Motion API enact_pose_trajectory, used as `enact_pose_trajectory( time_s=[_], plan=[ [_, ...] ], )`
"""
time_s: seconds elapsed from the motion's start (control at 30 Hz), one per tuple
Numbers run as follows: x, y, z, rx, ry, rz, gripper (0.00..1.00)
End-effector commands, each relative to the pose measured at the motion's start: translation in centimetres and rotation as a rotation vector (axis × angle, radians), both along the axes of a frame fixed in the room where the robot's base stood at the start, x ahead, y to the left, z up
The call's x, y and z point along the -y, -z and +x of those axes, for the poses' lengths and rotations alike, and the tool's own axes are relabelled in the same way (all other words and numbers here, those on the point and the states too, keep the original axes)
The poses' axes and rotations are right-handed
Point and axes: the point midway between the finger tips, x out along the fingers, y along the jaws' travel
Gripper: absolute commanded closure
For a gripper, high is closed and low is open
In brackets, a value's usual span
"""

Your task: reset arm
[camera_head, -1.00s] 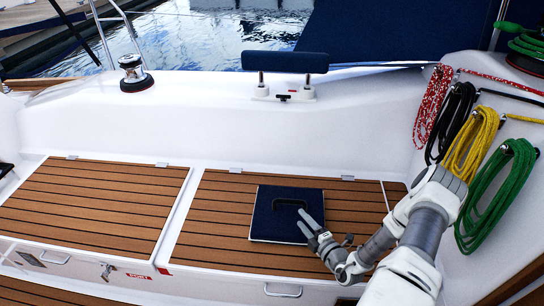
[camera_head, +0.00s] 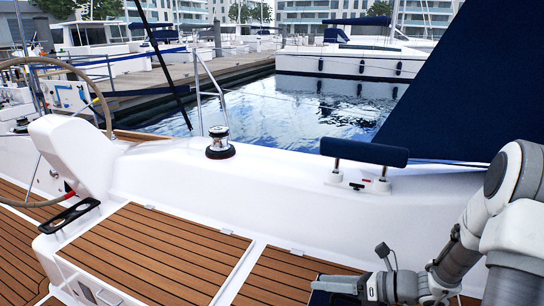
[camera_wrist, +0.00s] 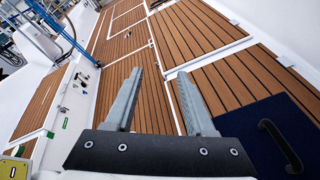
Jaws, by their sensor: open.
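My gripper (camera_wrist: 158,100) is open and empty in the wrist view, its two grey fingers spread above the teak deck and seats. In the head view my arm reaches in from the right, and my gripper (camera_head: 330,290) is low at the bottom edge, over the teak bench. A dark blue square pad (camera_wrist: 262,135) with a black handle lies on the bench at the right of the wrist view, beside the right finger. In the head view my gripper and the frame edge mostly hide that pad.
Teak seats (camera_head: 150,250) line the white coaming (camera_head: 260,195). A chrome winch (camera_head: 220,143) and a blue padded bar (camera_head: 364,151) stand on it. A steering wheel (camera_head: 100,85) and white pedestal (camera_head: 75,150) are at the left. Water lies beyond.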

Motion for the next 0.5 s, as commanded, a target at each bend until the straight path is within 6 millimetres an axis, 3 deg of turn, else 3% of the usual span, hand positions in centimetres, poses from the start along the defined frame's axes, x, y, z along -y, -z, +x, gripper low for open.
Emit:
enact_pose_trajectory(
  time_s=[0.03, 0.2, 0.5],
  plan=[
    [-0.9, -1.4, -0.8, 0.053, -0.074, -0.066, 0.45],
    [-2.9, -4.6, -3.9, 0.219, -0.313, -0.271, 0.45],
    [-4.6, -9.1, -9.8, 0.525, -0.722, -0.617, 0.45]
  ],
)
